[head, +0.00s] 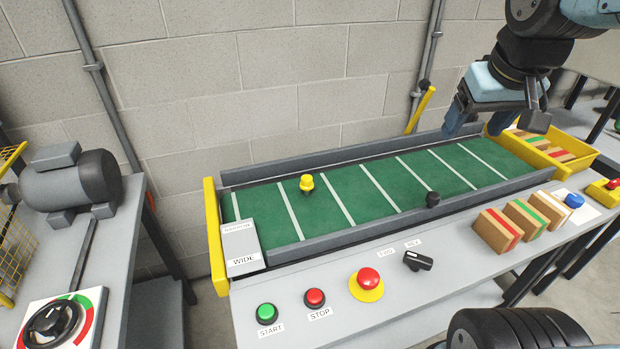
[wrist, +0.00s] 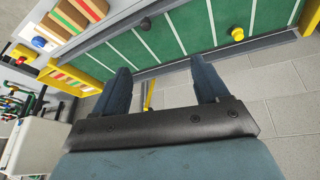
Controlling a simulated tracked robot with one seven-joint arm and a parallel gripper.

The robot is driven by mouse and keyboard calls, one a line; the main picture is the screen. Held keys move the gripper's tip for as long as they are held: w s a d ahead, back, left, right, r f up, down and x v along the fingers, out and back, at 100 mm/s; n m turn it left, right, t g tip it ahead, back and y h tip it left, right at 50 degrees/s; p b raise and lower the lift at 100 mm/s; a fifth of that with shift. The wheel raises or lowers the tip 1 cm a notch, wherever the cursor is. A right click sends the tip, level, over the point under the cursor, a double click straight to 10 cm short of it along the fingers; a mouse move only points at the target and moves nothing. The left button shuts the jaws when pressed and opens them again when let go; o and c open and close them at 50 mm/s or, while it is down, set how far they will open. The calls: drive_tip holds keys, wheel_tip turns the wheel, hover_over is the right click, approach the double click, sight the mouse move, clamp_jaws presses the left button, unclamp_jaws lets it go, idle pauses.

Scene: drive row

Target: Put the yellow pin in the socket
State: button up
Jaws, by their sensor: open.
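The yellow pin (head: 306,183) has a round knob head and stands upright on the green belt (head: 340,195), left of its middle and towards the far rail. It also shows in the wrist view (wrist: 237,33), near the upper right. My gripper (head: 496,120) is open and empty. It hangs above the right part of the conveyor by the wall side, well to the right of the pin. In the wrist view, the two fingers (wrist: 161,70) are apart with nothing between them. I cannot make out a socket for certain in either view.
A black knob (head: 432,199) stands by the near rail. A yellow bin (head: 555,152) with boxes is at the belt's right end. Several cartons (head: 497,231) and a blue knob (head: 574,200) are at the front right. Buttons, including a red one (head: 368,277), line the front.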

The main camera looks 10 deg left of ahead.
drive_tip(key=w+a+f+n+g, duration=0.1)
drive_tip(key=w+a+n, duration=0.2)
drive_tip(key=w+a, duration=0.4)
drive_tip(key=n+g, duration=0.4)
drive_tip(key=n, duration=0.5)
hover_over(307, 176)
wheel_tip(307, 176, down, 17)
drive_tip(key=f, duration=0.8)
drive_tip(key=shift+s+d+f, duration=0.15)
drive_tip(key=shift+d+f, duration=0.05)
drive_tip(key=shift+a+f, duration=0.15)
drive_tip(key=shift+f, duration=1.2)
drive_tip(key=shift+a+f, duration=0.1)
drive_tip(key=shift+f, duration=1.2)
drive_tip(key=c, duration=1.2)
drive_tip(key=shift+r, duration=0.15)
drive_tip(key=shift+c, duration=0.2)
